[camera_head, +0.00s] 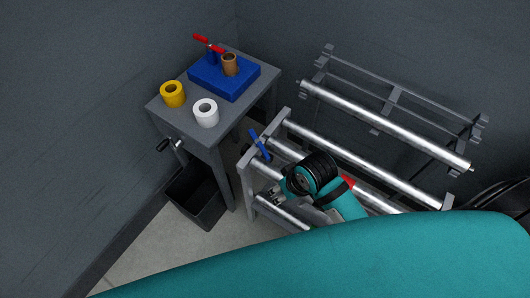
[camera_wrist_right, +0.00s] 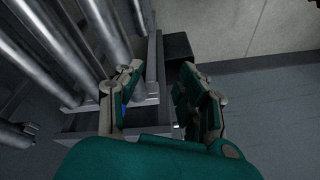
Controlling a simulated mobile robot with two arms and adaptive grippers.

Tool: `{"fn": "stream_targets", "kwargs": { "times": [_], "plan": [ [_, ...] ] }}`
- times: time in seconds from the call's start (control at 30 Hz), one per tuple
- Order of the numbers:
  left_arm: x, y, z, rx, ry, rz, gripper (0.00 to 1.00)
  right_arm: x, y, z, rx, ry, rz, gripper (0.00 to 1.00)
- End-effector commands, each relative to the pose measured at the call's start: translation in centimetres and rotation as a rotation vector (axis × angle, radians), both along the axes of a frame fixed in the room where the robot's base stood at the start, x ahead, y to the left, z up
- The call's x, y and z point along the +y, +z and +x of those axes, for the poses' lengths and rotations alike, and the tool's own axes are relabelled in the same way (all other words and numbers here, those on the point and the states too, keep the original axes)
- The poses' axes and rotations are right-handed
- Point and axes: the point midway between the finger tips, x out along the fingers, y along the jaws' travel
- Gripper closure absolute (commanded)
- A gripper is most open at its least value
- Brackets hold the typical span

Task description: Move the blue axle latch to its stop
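The blue axle latch (camera_head: 259,144) is a slim blue bar sticking up at a slant from the near left end of the metal roller rack (camera_head: 248,176). In the right wrist view a small patch of blue (camera_wrist_right: 127,98), probably the latch, shows beside the left-hand finger, mostly hidden by it. My right gripper (camera_head: 271,194) is just below and right of the latch in the head view. In the right wrist view its two fingers (camera_wrist_right: 162,68) stand apart with nothing held between them. I cannot tell whether a finger touches the latch. My left gripper is out of view.
Several silver rollers (camera_head: 385,125) lie across the rack. A red piece (camera_head: 348,181) shows behind my right wrist. A grey table (camera_head: 230,109) holds a blue block (camera_head: 232,88) and yellow (camera_head: 172,94), white (camera_head: 206,112) and brown (camera_head: 230,65) rolls. A dark bin (camera_head: 188,206) stands below.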

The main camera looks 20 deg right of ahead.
Motion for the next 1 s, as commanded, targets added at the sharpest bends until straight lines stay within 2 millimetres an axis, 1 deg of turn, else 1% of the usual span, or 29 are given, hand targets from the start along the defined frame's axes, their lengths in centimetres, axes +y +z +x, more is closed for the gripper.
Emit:
{"fn": "stream_targets", "kwargs": {
  "times": [0.03,0.17,0.3,0.37,0.47,0.5,0.6,0.7,0.83,0.93,1.0],
  "plan": [
    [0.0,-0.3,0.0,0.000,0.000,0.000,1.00,0.6,0.7,1.1,0.000,0.015,0.008,0.62],
    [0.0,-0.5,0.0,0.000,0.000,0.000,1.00,2.1,2.3,3.2,0.027,0.045,0.027,0.62],
    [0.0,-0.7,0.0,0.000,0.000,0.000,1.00,3.2,3.8,6.0,0.068,0.073,0.021,0.62],
    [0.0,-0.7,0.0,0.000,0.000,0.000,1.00,3.3,4.6,7.5,0.091,0.078,0.007,0.62],
    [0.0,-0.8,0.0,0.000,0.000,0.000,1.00,3.1,6.2,10.5,0.138,0.070,-0.032,0.62],
    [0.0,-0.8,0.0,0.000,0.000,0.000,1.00,2.7,6.9,11.7,0.158,0.061,-0.052,0.62],
    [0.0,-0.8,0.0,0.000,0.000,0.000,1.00,1.6,8.7,14.3,0.200,0.022,-0.098,0.62],
    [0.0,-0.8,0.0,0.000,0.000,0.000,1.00,0.6,10.3,15.9,0.229,-0.016,-0.131,0.62],
    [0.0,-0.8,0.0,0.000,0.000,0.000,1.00,-0.1,11.3,16.9,0.247,-0.044,-0.151,0.62],
    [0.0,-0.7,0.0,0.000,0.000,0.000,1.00,-0.3,10.9,17.0,0.254,-0.050,-0.154,0.62],
    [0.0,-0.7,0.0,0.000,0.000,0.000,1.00,-0.2,10.1,17.0,0.255,-0.050,-0.153,0.62]
  ]
}}
